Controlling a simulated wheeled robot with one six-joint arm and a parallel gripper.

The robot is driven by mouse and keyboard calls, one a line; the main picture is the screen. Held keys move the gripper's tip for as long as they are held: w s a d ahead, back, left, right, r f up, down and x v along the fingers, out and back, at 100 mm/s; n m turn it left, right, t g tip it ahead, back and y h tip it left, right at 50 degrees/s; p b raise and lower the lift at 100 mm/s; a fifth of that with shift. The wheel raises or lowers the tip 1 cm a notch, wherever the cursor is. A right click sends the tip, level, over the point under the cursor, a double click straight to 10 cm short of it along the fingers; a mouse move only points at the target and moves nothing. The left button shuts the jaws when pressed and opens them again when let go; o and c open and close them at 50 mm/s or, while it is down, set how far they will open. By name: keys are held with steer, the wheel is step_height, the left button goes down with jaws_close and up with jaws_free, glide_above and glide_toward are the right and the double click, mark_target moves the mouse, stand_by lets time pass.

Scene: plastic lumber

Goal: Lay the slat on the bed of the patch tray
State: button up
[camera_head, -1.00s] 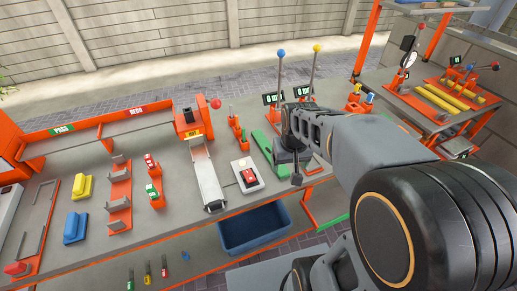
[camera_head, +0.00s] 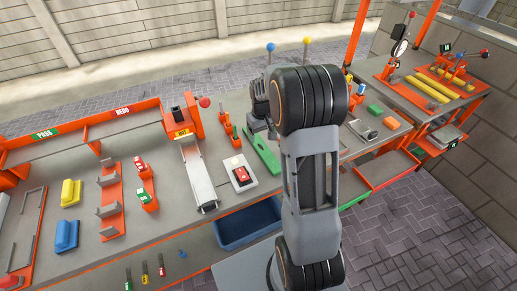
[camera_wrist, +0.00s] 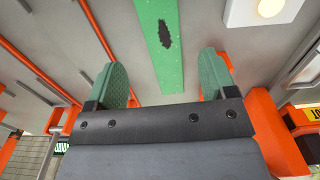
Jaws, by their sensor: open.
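The green slat (camera_head: 263,150) lies flat on the workbench, right of the white box with a red button. In the wrist view the slat (camera_wrist: 165,45) shows a dark ragged patch on its face and lies beyond the gap between my fingers. My gripper (camera_wrist: 168,75) is open and empty, with green pads on both fingers. In the head view my gripper (camera_head: 260,115) is partly hidden by my arm, near the slat's far end. I cannot tell for sure which thing is the patch tray; a shallow orange-framed tray (camera_head: 37,205) lies at the far left.
The white box (camera_head: 240,173) and a pale metal channel (camera_head: 199,175) stand left of the slat. Two levers with blue and yellow knobs rise behind my gripper. A blue bin (camera_head: 250,226) sits below the front edge.

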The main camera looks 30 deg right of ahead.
mark_target(261, 146)
steer(key=shift+a+f+p, duration=0.15)
steer(key=shift+f+p, duration=0.35)
steer(key=shift+f, duration=2.75)
steer(key=shift+c, duration=0.4)
steer(key=c, duration=1.1)
